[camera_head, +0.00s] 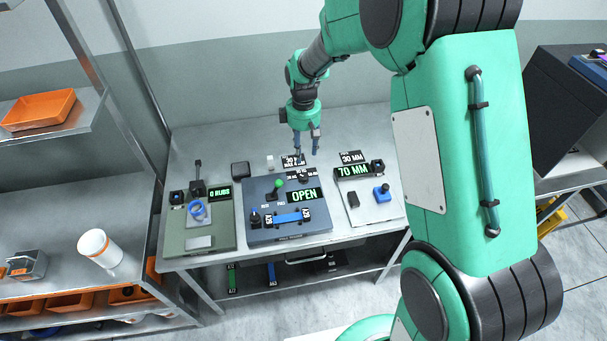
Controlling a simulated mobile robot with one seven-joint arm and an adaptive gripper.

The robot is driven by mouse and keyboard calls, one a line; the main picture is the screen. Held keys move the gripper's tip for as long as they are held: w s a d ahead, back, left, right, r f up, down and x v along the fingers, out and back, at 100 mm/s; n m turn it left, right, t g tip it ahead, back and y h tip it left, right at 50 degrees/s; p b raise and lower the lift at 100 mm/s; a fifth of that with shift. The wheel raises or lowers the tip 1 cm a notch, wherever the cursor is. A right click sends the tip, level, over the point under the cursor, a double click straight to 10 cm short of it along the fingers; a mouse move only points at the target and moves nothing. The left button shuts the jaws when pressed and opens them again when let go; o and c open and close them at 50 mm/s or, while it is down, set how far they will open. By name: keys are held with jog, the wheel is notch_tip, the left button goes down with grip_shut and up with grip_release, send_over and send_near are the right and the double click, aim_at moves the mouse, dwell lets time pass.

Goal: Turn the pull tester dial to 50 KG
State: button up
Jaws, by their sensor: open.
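The pull tester (262,233) is the blue-grey box in the middle of the bench, with a lit display (305,195) reading OPEN. A small dark dial (303,176) sits near its back right edge, among black labels too small to read surely. Which mark the dial points to cannot be told. My gripper (307,153) points down with its two blue-grey fingers apart and empty. It is just above or behind the dial in the picture; whether it touches it cannot be told. A green-topped lever (278,184) stands left of the dial.
A green device (205,238) reading 0 RUBS stands left on the bench, and a grey device (370,207) reading 70 MM stands right. A blue strap (291,217) lies across the tester's front. A shelf with a white cup (98,248) stands far left. The bench's back left is mostly clear.

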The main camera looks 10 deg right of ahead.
aim_at(304, 177)
notch_tip(304, 177, down, 13)
jog(key=shift+r+b, duration=0.1)
jog(key=shift+b, duration=0.7)
grip_shut()
